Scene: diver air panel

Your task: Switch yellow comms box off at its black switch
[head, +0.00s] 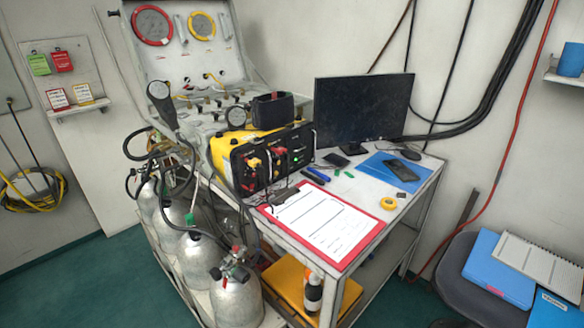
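The yellow comms box (222,150) stands at the left end of the table, with its black front panel (268,150) facing the front right. A small green light (296,159) shows on the right part of that panel. Red and yellow connectors (253,163) sit on the panel, and cables hang from it. The black switch is too small to tell apart from the dark panel. Neither of my grippers is in view.
A red clipboard (377,225) with a white sheet lies in front of the box. A monitor (362,112) stands behind to the right. Gas cylinders (237,301) stand at the table's left side. A gauge panel (184,62) rises behind the box.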

